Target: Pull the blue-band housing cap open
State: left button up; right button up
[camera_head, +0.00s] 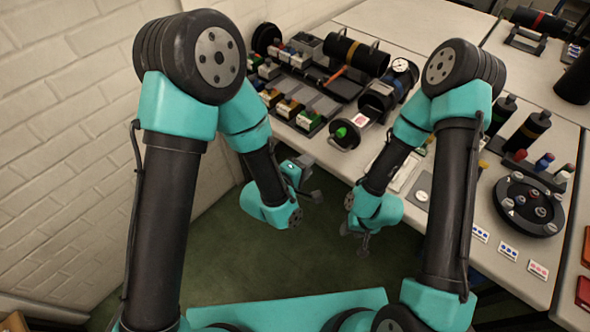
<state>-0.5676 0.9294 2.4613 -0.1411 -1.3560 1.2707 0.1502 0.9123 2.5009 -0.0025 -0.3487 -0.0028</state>
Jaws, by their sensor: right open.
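A black cylindrical housing with a blue band (398,88) lies on the table behind my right arm, which hides part of it. A round end with a pale face (400,65) shows at its far end. A dark disc with a green knob (345,134) is in front of its near end; I cannot tell whether they touch. My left gripper (312,181) hangs short of the table edge, away from the housing, its jaw opening unclear. My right gripper (356,240) is open and empty, low in front of the table edge and away from the housing.
Another black cylinder (356,54) lies farther back. A rack with several coloured blocks (300,90) is left of the housing. A round black tray with pegs (528,204) and upright dark bottles (530,130) are at right. A brick wall (65,130) closes the left side.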

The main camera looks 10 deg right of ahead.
pick_arm(q)
jog(key=shift+v, duration=1.4)
jog(key=w+a+f+m+g+y, duration=0.1)
jog(key=a+f+g+y, duration=0.15)
jog(key=a+f, duration=0.5)
jog(key=s+a+f+m+g+y, duration=0.1)
jog(key=s+a+f+m+g, duration=0.1)
jog(key=s+a+f, duration=0.2)
jog(key=s+a+f+m+g+y, duration=0.2)
jog(key=s+a+f+g, duration=0.1)
jog(key=a, duration=0.7)
jog(key=s+a+f+m+g+y, duration=0.1)
jog(key=s+a+f+g+y, duration=0.1)
jog(key=s+a+f, duration=0.3)
jog(key=a+f, duration=0.1)
jog(key=a, duration=0.1)
jog(key=shift+a+f+m, duration=0.3)
jog(key=shift+a+m, duration=0.1)
